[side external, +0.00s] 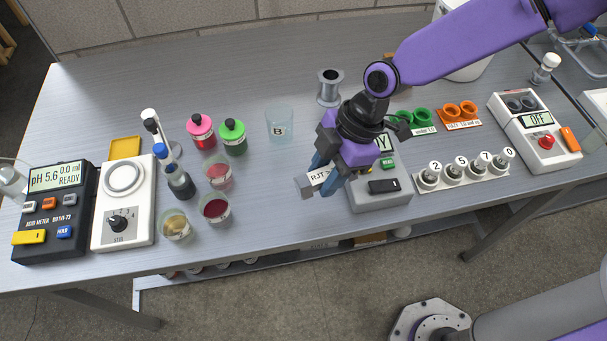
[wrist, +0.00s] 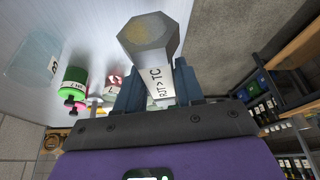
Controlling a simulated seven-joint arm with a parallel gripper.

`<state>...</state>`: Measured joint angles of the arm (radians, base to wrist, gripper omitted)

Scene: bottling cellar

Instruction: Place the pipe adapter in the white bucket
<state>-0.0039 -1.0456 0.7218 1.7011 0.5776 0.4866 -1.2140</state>
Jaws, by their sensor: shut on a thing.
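The pipe adapter (side external: 305,187) is a grey metal piece with a hexagonal end and a white label reading "RJT > TC" in the wrist view (wrist: 150,38). My gripper (side external: 326,179) is shut on it, with blue fingers on both sides. It is held tilted near the table's front edge, left of a grey instrument; its height is hard to judge. A white container (side external: 465,72), seemingly the white bucket, stands at the back right. My purple arm hides most of it, including its opening.
A grey flanged spool (side external: 330,88) stands behind my gripper. A clear beaker marked B (side external: 280,126), pink and green bottles (side external: 201,131) and several sample cups are to the left. Green and orange rings (side external: 459,110), numbered pieces (side external: 466,169) and a switch box (side external: 534,132) are right.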

